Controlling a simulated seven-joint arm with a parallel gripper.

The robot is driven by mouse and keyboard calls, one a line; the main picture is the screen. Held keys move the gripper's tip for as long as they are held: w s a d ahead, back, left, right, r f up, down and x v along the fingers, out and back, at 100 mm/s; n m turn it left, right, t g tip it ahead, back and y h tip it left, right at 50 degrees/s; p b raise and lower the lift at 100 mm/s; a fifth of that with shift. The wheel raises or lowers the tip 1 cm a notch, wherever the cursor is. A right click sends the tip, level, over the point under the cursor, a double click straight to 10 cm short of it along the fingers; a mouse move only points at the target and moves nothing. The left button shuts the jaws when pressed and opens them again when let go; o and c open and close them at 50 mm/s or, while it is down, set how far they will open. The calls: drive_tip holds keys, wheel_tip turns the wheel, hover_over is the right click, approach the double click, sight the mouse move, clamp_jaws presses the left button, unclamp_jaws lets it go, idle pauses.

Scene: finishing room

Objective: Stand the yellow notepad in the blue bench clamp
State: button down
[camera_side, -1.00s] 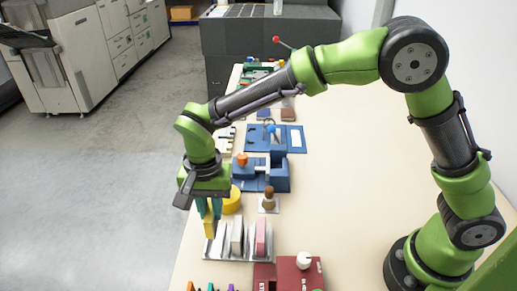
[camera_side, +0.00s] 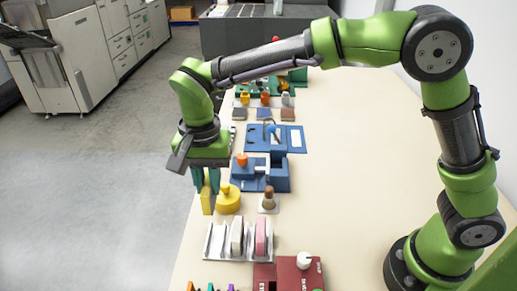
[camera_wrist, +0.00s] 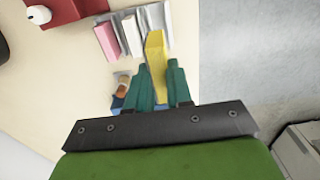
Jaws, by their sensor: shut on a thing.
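The yellow notepad (camera_side: 207,201) hangs upright below my gripper (camera_side: 206,184), which is shut on it. In the wrist view the notepad (camera_wrist: 156,50) sits between the green fingers of my gripper (camera_wrist: 159,75) and sticks out past their tips. The blue bench clamp (camera_side: 274,182) stands on the table, to the right of and a little behind the notepad in the side view. It has an orange knob (camera_side: 241,159) at its left. The notepad is apart from the clamp. In the wrist view my fingers and wrist hide most of the clamp.
A grey rack (camera_side: 211,243) holding white and pink pads stands nearer the camera. A yellow round knobbed object (camera_side: 229,203) and a wooden-handled stamp (camera_side: 268,200) stand between rack and clamp. A red block (camera_side: 290,277) is in front. The table's right side is clear.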

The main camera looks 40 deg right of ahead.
drive_tip(key=w+d, duration=0.3)
drive_tip(key=d, duration=1)
drive_tip(key=w+d, duration=0.4)
drive_tip(key=d, duration=1)
drive_tip(key=shift+s+a+f, duration=0.1)
drive_tip(key=shift+a+f, duration=0.1)
drive_tip(key=shift+f, duration=2.65)
drive_tip(key=shift+s+a+f, duration=0.1)
drive_tip(key=shift+a+f, duration=0.05)
drive_tip(key=shift+f, duration=2.7)
drive_tip(key=shift+f, duration=0.6)
drive_tip(key=c, duration=1.3)
unclamp_jaws()
wheel_tip(320, 180, up, 11)
